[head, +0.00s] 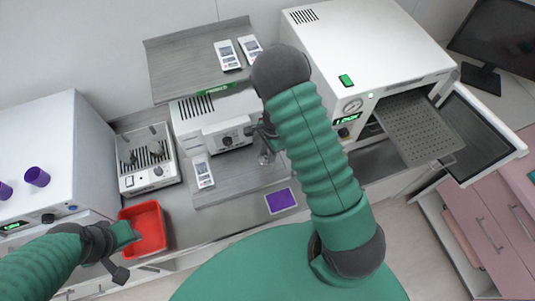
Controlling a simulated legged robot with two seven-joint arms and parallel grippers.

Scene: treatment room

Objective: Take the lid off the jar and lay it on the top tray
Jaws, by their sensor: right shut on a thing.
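My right gripper (262,136) is low over the middle of the counter, partly hidden by my green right arm. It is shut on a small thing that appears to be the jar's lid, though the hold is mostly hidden. A small shiny metal jar (266,157) shows just below it, on the lower grey tray; I cannot tell whether lid and jar touch. The top tray (180,70) is a grey raised shelf at the back, left of my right forearm. My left gripper (122,254) is open and empty in front of the red bin, at the lower left.
Two white handheld devices (228,55) lie on the top tray's right part; its left part is bare. A third device (203,171) and a purple card (281,200) are lower down. A red bin (147,229) stands left. A white sterilizer (365,45) has its door open at right.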

